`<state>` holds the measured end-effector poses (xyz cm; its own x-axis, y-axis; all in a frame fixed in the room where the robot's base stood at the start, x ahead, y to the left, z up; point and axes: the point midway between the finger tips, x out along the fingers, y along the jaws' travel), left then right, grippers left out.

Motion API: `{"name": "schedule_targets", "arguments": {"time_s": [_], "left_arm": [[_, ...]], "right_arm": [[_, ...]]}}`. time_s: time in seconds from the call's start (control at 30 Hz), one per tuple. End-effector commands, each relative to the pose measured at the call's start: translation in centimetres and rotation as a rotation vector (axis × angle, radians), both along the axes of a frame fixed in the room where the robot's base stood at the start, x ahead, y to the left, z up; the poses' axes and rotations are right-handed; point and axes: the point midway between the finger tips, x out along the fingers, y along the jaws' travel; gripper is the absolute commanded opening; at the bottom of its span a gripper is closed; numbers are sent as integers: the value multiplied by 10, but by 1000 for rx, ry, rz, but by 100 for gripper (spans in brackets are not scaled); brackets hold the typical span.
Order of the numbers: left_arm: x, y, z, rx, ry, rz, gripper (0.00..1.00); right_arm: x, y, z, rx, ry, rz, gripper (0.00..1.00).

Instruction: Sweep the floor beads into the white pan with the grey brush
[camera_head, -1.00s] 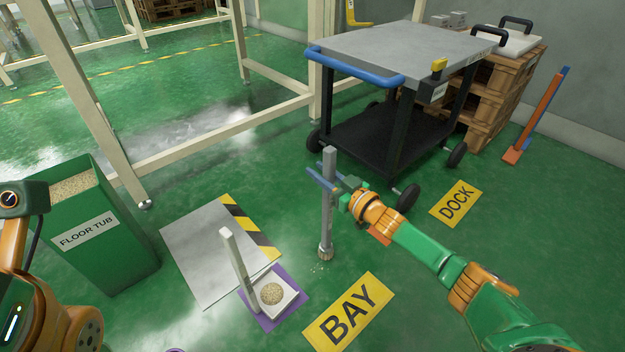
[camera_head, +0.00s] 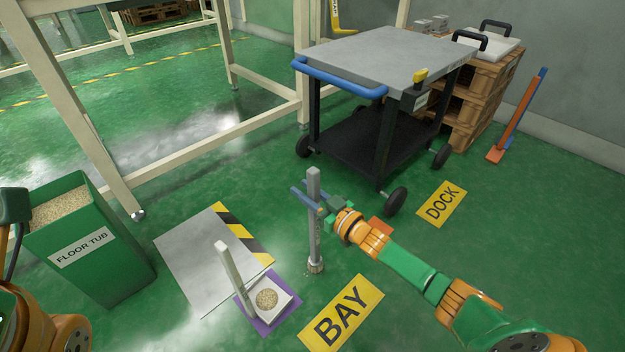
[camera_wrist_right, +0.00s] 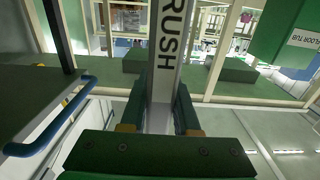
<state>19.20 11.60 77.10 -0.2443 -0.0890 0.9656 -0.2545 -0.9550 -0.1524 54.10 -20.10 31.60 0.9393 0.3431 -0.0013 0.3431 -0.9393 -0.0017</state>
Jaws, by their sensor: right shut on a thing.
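The grey brush (camera_head: 314,225) stands upright, its bristle end (camera_head: 315,266) at the green floor. My right gripper (camera_head: 312,199) is shut on its tall handle; the right wrist view shows the lettered handle (camera_wrist_right: 165,65) between my fingers (camera_wrist_right: 160,112). The white pan (camera_head: 284,306) lies left of the brush and nearer, apart from it, with an upright grey handle (camera_head: 232,270). A round heap of tan beads (camera_head: 266,299) is in the pan. Loose floor beads are too small to make out clearly at the bristles.
The pan is on a purple mat (camera_head: 268,329) beside a grey plate (camera_head: 190,255) with a striped edge. A green floor tub (camera_head: 120,262) stands left. A BAY sign (camera_head: 343,313) lies in front of the brush. A cart (camera_head: 385,60) stands behind my right arm.

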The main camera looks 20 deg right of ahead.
Motion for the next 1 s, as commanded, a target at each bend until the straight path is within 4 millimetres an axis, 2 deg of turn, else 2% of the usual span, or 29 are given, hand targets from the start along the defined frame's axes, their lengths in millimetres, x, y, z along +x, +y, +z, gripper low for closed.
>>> {"name": "schedule_targets", "arguments": {"time_s": [0.07, 0.43, 0.73, 1.0], "left_arm": [[0, 0, 8, 0, 0, 0, 55], [0, 0, 10, 0, 0, 0, 55], [0, 0, 26, 0, 0, 0, 55], [0, 0, 25, 0, 0, 0, 55]], "right_arm": [[-2, 6, 4, 2, 1, 0, 0], [-4, 12, 2, -1, -1, 0, 0], [-16, 44, 0, 2, 0, 0, 0], [-17, 47, -2, -1, 0, -1, 0]]}}
